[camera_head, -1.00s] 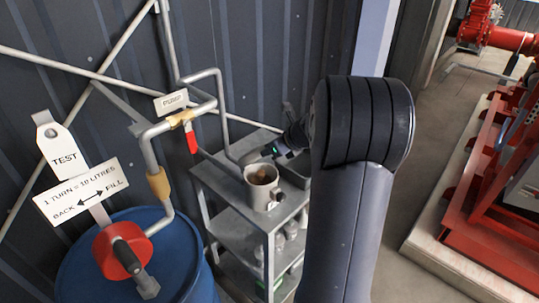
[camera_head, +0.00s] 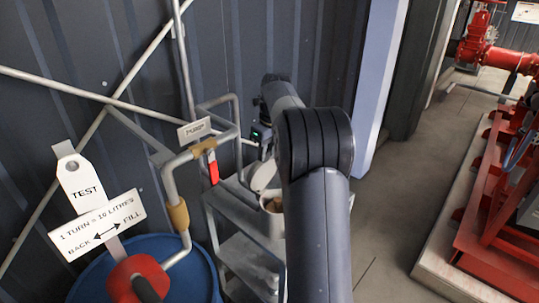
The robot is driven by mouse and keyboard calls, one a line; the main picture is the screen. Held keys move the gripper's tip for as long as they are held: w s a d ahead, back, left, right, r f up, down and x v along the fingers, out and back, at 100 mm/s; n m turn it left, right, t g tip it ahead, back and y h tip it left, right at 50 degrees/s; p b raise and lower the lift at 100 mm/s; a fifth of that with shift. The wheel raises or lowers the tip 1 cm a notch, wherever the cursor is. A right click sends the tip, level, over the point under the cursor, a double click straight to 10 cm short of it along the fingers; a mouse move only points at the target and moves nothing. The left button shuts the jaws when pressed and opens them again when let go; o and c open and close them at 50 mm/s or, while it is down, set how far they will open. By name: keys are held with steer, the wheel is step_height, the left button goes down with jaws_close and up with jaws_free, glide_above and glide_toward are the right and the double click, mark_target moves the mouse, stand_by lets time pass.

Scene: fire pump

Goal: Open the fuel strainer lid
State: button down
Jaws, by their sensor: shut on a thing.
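The fuel strainer (camera_head: 272,222) is a pale pot on the grey metal shelf unit, partly covered by my arm. Its top shows a brownish inside. A pale round lid (camera_head: 264,176) stands tilted up at the back of the pot's rim. My gripper (camera_head: 265,153) is small in view, just above and behind the lid, near the wall. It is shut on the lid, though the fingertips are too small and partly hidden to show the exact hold.
A grey shelf unit (camera_head: 245,252) stands against the corrugated wall. Left of it are pipes with a red-handled valve (camera_head: 213,170), a "TEST" tag (camera_head: 82,188) and a blue drum (camera_head: 203,268) with a red crank hub (camera_head: 130,277). Red pump framing (camera_head: 490,215) stands right; the floor between is clear.

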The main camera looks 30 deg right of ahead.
steer(key=shift+w+a+g, duration=0.25)
steer(key=shift+w+g, duration=0.15)
steer(key=shift+w, duration=0.3)
steer(key=c, duration=1.2)
jaws_free()
steer(key=shift+r, duration=0.1)
step_height(320, 180, up, 11)
steer(key=shift+s+d+f, duration=0.15)
steer(key=shift+s+f, duration=0.05)
steer(key=shift+s, duration=0.25)
